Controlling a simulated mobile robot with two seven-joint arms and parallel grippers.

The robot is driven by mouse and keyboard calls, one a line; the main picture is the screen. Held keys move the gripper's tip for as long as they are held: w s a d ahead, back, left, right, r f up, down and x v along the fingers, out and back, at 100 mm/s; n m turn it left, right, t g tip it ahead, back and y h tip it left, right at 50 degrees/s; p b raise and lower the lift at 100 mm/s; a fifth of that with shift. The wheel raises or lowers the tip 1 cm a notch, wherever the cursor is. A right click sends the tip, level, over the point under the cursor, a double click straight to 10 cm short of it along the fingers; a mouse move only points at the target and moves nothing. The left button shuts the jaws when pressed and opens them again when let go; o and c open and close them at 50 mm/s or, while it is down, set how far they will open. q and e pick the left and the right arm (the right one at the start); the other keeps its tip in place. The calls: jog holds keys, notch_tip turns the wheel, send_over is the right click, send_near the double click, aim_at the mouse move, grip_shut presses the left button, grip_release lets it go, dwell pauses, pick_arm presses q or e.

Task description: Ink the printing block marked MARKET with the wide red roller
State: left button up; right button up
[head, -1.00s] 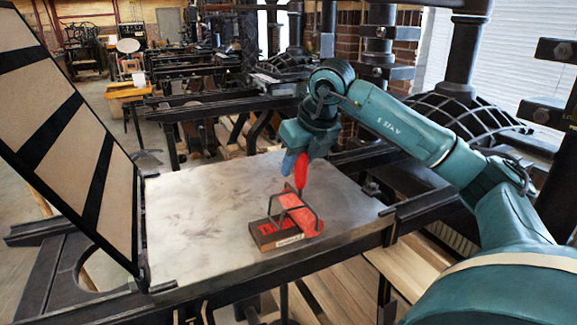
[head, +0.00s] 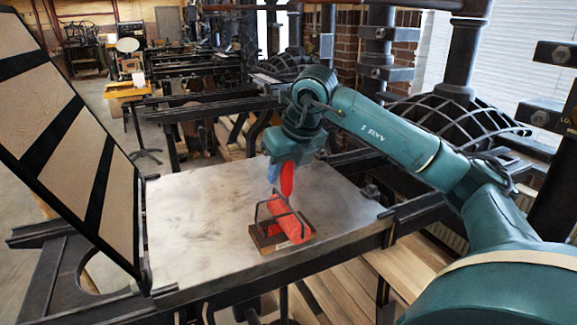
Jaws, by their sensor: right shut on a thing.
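My right gripper (head: 281,166) is shut on the upright red handle (head: 287,182) of the wide red roller (head: 287,219). Blue finger parts show beside the handle. The roller hangs in a dark wire frame and lies across the middle of a dark wooden printing block (head: 268,246), seemingly touching its top. The block lies near the front edge of the metal press bed (head: 195,225). The roller covers much of its face, and red shows around it. A small pale label is on its front side, too small to read now. My left gripper is out of view.
A tilted frame with tan panels (head: 100,130) stands along the left of the bed. Dark press rails and a domed iron grille (head: 455,118) lie to the right. The bed behind and left of the block is clear.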

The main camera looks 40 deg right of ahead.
jog(key=w+a+p, duration=0.1)
jog(key=a, duration=0.5)
jog(key=shift+w, duration=0.25)
dwell(0.3)
jog(key=shift+r+p, duration=0.15)
jog(key=shift+p, duration=0.15)
notch_tip(320, 180, up, 5)
jog(key=p, duration=0.3)
dwell(0.7)
